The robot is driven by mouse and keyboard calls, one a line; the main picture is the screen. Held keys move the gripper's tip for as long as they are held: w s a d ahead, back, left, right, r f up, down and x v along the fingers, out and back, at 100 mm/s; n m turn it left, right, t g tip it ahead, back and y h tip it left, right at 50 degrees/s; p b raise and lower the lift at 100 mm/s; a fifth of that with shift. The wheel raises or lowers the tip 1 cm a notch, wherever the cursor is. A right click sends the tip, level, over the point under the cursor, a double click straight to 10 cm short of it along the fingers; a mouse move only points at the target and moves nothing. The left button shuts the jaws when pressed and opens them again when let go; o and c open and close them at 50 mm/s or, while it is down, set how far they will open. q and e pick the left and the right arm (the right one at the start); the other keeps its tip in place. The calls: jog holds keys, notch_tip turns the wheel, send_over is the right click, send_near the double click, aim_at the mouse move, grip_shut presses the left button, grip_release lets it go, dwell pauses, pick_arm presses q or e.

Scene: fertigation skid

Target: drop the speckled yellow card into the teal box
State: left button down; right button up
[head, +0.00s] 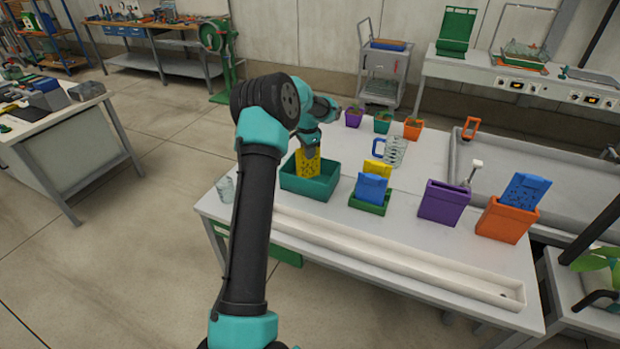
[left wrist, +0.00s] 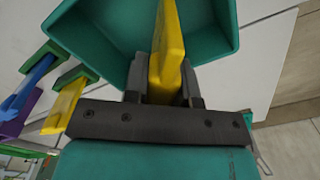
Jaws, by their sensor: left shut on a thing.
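The speckled yellow card (head: 307,163) is upright in my left gripper (head: 308,142), which is shut on its upper part. The teal box (head: 306,188) stands on the white table below it. In the head view the card's lower edge overlaps the box's opening; I cannot tell how deep it is. In the left wrist view the yellow card (left wrist: 167,45) is between the fingers of the left gripper (left wrist: 165,90), edge-on, over the teal box (left wrist: 215,35). My right gripper is not in view.
Right of the teal box are a green box (head: 369,202) with blue and yellow cards, a purple box (head: 444,202) and an orange box (head: 505,220) with a blue card. A clear jug (head: 395,151) stands behind. A white trough (head: 390,262) runs along the front.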

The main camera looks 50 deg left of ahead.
pick_arm(q)
jog(key=c, duration=0.8)
grip_release()
jog(key=shift+c, duration=0.2)
jog(key=shift+r, duration=0.1)
notch_tip(320, 180, up, 17)
jog(key=shift+r, duration=0.15)
jog(key=shift+d, duration=0.1)
